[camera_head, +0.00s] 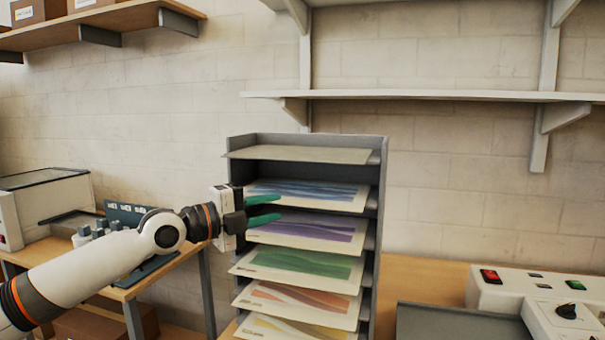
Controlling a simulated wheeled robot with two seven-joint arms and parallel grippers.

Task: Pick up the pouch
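Several flat printed pouches stick out of a grey shelf rack (382,165). From the top they are a plain beige one (300,154), a blue one (320,191), a purple one (318,228), a green one (300,264), an orange one (300,298) and a yellow one (295,328). My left gripper (266,209) is at the rack's left front, its two green fingers apart, one above the other. They overlap the left front corners of the blue and purple pouches in the picture. I cannot tell whether a pouch edge lies between them. My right gripper is not in view.
A white machine (520,291) with red and green switches and a black knob stands at the right, with a dark tray (450,325) before it. A wall shelf (430,96) hangs above the rack. A side table (125,290) with equipment is at the left.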

